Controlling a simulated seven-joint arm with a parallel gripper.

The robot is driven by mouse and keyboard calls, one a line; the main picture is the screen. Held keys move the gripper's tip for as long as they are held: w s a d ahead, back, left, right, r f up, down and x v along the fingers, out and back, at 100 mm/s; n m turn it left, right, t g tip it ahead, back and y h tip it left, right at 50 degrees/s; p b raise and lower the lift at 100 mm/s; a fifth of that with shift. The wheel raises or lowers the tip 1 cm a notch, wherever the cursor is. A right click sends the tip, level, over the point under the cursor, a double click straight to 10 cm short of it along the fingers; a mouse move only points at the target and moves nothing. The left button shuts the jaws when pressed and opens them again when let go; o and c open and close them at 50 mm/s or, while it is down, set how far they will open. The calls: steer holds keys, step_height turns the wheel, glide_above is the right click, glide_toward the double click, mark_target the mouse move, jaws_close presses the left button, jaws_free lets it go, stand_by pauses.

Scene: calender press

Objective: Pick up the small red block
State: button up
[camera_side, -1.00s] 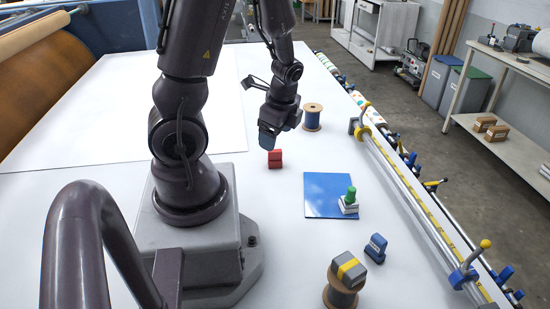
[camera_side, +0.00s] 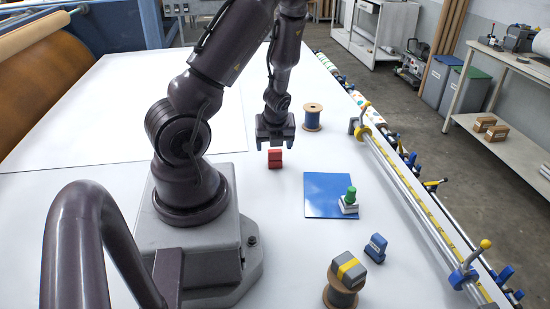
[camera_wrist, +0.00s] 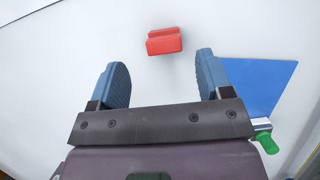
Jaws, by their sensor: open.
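The small red block (camera_side: 275,158) sits on the white table in front of my arm, left of the blue sheet. In the wrist view the red block (camera_wrist: 164,41) lies beyond my fingertips, near the middle between them sideways, with a groove along its top. My gripper (camera_side: 275,146) points down just above the block in the side view. In the wrist view my gripper (camera_wrist: 162,65) shows two blue fingers spread wide with nothing between them.
A blue sheet (camera_side: 322,197) carries a green-topped white piece (camera_side: 348,209). A wooden spool (camera_side: 312,117) stands behind, right of my gripper. A blue block (camera_side: 376,248) and another spool (camera_side: 341,292) under a grey-yellow block (camera_side: 348,270) are nearer. A yellow-marked rail (camera_side: 415,205) lines the right edge.

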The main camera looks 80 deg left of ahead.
mark_target(275, 152)
steer(key=shift+d+x, duration=0.2)
steer(key=shift+x, duration=2.75)
steer(key=shift+w+f, duration=0.1)
steer(key=shift+w, duration=0.1)
steer(key=shift+c, duration=0.2)
steer(key=c, duration=0.9)
